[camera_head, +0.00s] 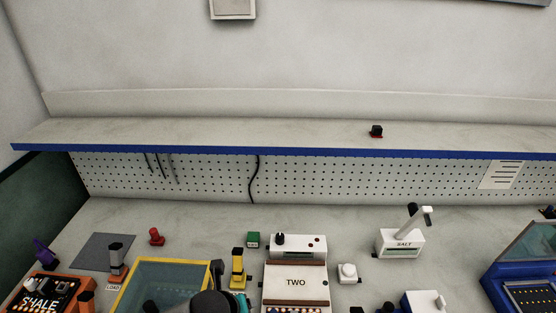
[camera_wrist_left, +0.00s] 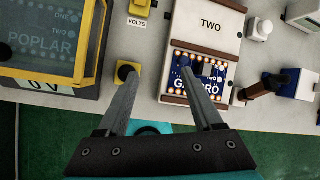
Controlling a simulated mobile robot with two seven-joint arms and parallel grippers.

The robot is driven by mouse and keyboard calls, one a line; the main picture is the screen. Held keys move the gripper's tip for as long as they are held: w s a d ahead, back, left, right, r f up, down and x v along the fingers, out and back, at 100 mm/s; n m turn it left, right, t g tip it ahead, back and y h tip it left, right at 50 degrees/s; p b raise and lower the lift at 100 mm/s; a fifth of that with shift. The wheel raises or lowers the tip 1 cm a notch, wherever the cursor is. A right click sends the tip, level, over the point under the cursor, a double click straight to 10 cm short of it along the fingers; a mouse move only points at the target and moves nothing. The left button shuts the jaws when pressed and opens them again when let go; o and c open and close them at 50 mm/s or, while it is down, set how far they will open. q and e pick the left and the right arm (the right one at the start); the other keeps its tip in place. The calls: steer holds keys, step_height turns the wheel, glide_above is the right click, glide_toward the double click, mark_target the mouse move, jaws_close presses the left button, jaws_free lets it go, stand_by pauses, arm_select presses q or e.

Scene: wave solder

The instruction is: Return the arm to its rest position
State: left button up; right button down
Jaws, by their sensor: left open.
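My left gripper (camera_wrist_left: 158,76) is open in the left wrist view, with nothing between its two grey fingers. Its fingers reach over the bench front. The right finger tip overlaps a blue circuit board (camera_wrist_left: 217,75) in the white fixture marked TWO (camera_wrist_left: 208,27); I cannot tell whether they touch. The left finger tip is beside a yellow block with a black knob (camera_wrist_left: 126,72). In the head view, dark parts of my arm show at the bottom edge, left of the TWO fixture (camera_head: 296,281); the fingers are not clear there. My right gripper is not seen.
A yellow-framed box (camera_head: 165,284) stands left of the fixture. An orange unit (camera_head: 47,292) is farther left. A white SALY device (camera_head: 400,243) and a blue machine (camera_head: 525,289) stand to the right. A shelf (camera_head: 220,133) with a blue edge overhangs the back.

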steer(key=w, duration=0.4)
arm_select(q)
steer(key=s+d+r+n+h, duration=0.1)
steer(key=s+d+r+n, duration=0.5)
steer(key=n, duration=0.6)
steer(key=s+a+r+n+g+y, duration=0.2)
steer(key=s+a+n, duration=1.05)
steer(key=n, duration=0.65)
step_height(320, 180, down, 30)
steer(key=g+b, duration=0.1)
steer(key=b, duration=1)
steer(key=s+a+f+b, duration=0.1)
steer(key=s+f+b, duration=0.2)
steer(key=f, duration=0.6)
steer(key=s+a+f+g+b, duration=0.1)
steer(key=s+f+b, duration=0.3)
steer(key=s+f, duration=0.4)
steer(key=s+a+f+b, duration=0.1)
steer(key=s+f+b, duration=0.3)
steer(key=f, duration=0.6)
steer(key=shift+s+m, duration=0.3)
steer(key=shift+s, duration=0.55)
arm_select(e)
step_height(320, 180, down, 22)
steer(key=s, duration=0.1)
steer(key=shift+s, duration=0.4)
